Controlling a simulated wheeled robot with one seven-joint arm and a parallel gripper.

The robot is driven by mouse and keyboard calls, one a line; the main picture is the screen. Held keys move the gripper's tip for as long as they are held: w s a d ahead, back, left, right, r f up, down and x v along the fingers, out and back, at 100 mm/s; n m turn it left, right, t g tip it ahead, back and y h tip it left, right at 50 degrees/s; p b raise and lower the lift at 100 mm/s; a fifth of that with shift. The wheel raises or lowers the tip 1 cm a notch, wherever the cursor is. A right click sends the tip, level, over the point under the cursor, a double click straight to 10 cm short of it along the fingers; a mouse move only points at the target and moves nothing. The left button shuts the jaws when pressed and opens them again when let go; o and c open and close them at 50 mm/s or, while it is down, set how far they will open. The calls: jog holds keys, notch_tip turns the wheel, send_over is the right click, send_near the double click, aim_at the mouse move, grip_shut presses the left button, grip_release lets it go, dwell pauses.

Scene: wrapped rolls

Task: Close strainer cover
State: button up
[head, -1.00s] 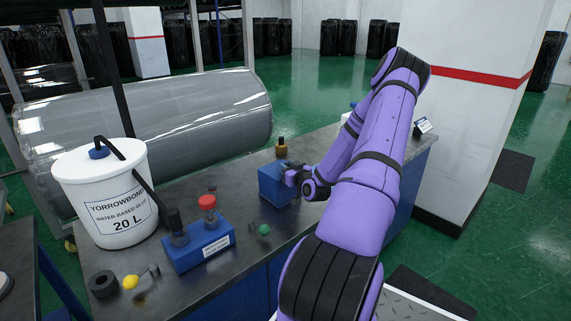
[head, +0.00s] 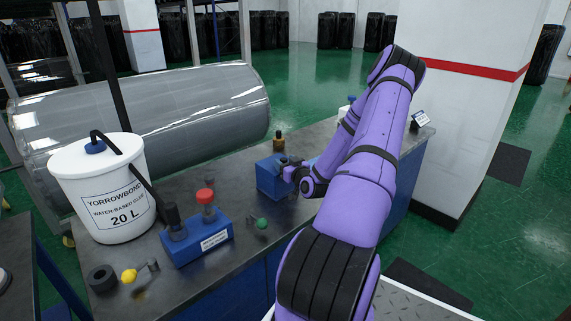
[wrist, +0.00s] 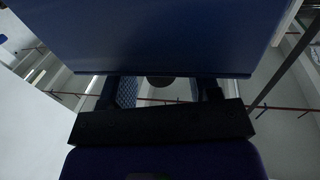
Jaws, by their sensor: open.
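A blue box (head: 268,181) stands on the grey bench at the far end of my arm; I take it for the strainer's housing but cannot be sure. My gripper (head: 287,168) is at the box's right side, close against its upper part; I cannot tell whether it touches. In the wrist view a large blue surface (wrist: 150,35) fills the top. My gripper there (wrist: 165,90) has its two fingers apart, with a dark round shape (wrist: 160,82) between them. I cannot make out a separate cover; it may be hidden by my gripper and arm.
On the bench (head: 205,183) stand a white glue bucket (head: 105,195), a blue block (head: 197,242) with a red-topped and a black-topped piece, a green knob (head: 262,223), a yellow knob (head: 129,276), and a black ring (head: 102,278). A small amber bottle (head: 279,141) stands behind the box.

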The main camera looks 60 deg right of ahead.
jog(key=v, duration=1)
jog(key=shift+s+a, duration=0.2)
jog(key=shift+s, duration=0.15)
jog(key=w+a+r+n+g+y, duration=0.4)
jog(key=w+a+r+n+g, duration=0.15)
jog(key=w+a+r, duration=0.65)
jog(key=s+a+r+g, duration=0.2)
jog(key=a+r+g, duration=0.1)
jog(key=a+r, duration=0.9)
jog(key=s+a+r+g+y, duration=0.1)
jog(key=s+a+r, duration=0.3)
jog(key=s+a, duration=0.5)
jog(key=s+a+r+g+y, duration=0.1)
jog(key=s+a+r+y, duration=0.1)
jog(key=s+a+r, duration=0.3)
jog(key=s+a, duration=0.4)
jog(key=s, duration=0.1)
jog(key=shift+a+g+y, duration=0.25)
jog(key=shift+g+y, duration=0.05)
jog(key=shift+g, duration=0.05)
